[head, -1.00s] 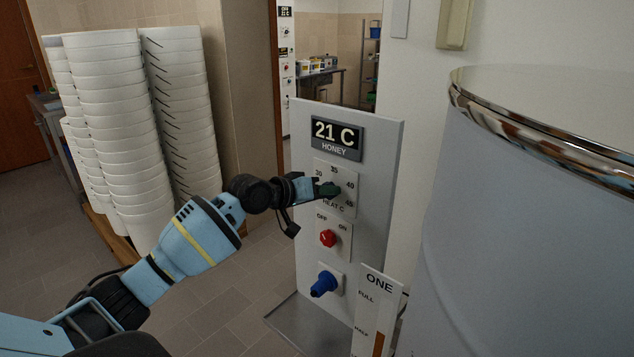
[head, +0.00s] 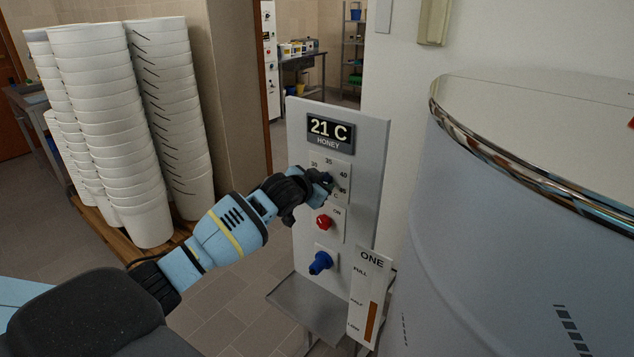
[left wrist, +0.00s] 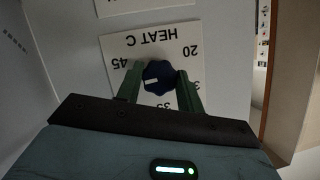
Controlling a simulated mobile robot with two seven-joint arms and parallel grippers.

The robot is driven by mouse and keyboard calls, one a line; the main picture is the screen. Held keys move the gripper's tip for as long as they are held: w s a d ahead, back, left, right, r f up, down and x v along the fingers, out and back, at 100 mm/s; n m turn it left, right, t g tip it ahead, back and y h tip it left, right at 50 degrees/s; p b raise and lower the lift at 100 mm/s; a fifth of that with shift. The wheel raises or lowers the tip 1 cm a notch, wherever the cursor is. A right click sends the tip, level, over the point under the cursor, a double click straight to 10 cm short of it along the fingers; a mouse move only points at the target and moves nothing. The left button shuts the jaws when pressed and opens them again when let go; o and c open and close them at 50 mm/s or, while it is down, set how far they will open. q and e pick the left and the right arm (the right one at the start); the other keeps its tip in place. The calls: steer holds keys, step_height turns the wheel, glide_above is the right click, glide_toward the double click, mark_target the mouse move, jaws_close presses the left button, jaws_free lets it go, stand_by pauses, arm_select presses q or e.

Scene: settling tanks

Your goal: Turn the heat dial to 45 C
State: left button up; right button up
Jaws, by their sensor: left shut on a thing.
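The heat dial (left wrist: 158,76) is a dark blue fluted knob on a white plate (left wrist: 118,42) marked HEAT C, seen upside down in the left wrist view. A short white mark shows on the knob, on its lower left side there; the number it faces is hidden. My left gripper (head: 325,180) is at the panel in the head view, with its green fingers (left wrist: 159,78) on both sides of the knob, shut on it. In the head view the gripper covers most of the dial. The display (head: 330,132) reads 21 C HONEY. My right gripper is out of view.
Below the dial are a red OFF/ON knob (head: 324,222) and a blue knob (head: 320,263). A gauge board marked ONE (head: 371,300) stands at the lower right. A large tank (head: 500,220) fills the right side. Stacked white buckets (head: 115,130) stand on the left.

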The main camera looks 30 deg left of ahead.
arm_select(q)
steer(key=shift+r+m+t+y, duration=0.1)
steer(key=shift+m+t+y, duration=0.25)
steer(key=shift+m+y, duration=0.6)
steer(key=shift+r+m+t+y, duration=0.1)
steer(key=shift+m+t+y, duration=0.3)
steer(key=shift+m, duration=1.05)
steer(key=o, duration=0.8)
steer(key=shift+w, duration=0.1)
steer(key=shift+c, duration=0.2)
steer(key=shift+o, duration=1.2)
steer(key=shift+f, duration=0.2)
steer(key=v, duration=0.7)
steer(key=shift+s, duration=0.35)
